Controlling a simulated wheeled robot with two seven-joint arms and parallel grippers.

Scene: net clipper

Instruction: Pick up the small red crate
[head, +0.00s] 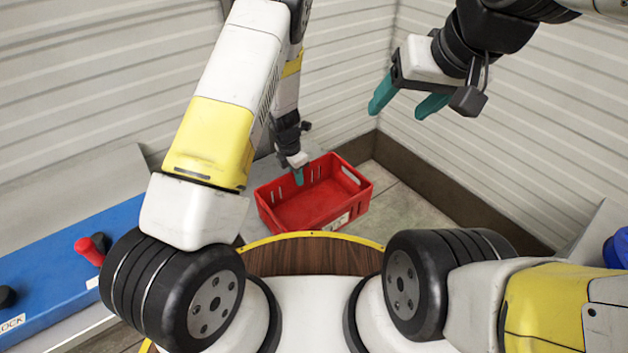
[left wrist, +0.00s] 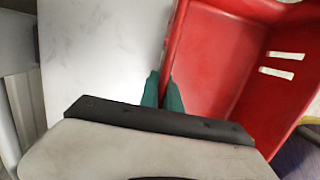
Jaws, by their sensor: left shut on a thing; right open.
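The small red crate (head: 312,207) sits upright in the corner ahead of me in the head view, with slots in its walls and a white label on its near right side. It appears empty. My left gripper (head: 299,176) reaches down to the crate's far left wall and is shut on it. In the left wrist view, the teal fingers (left wrist: 162,92) pinch the rim of the red crate (left wrist: 215,60), one finger on each side of the wall. My right gripper (head: 408,100) is open and empty, raised high to the right of the crate.
A blue panel (head: 50,250) with a red-knobbed lever (head: 90,250) stands at the left. Ribbed pale walls (head: 350,60) meet behind the crate, with a dark skirting (head: 430,185) below. Bare floor (head: 400,210) shows right of the crate. A blue object (head: 617,248) is at the right edge.

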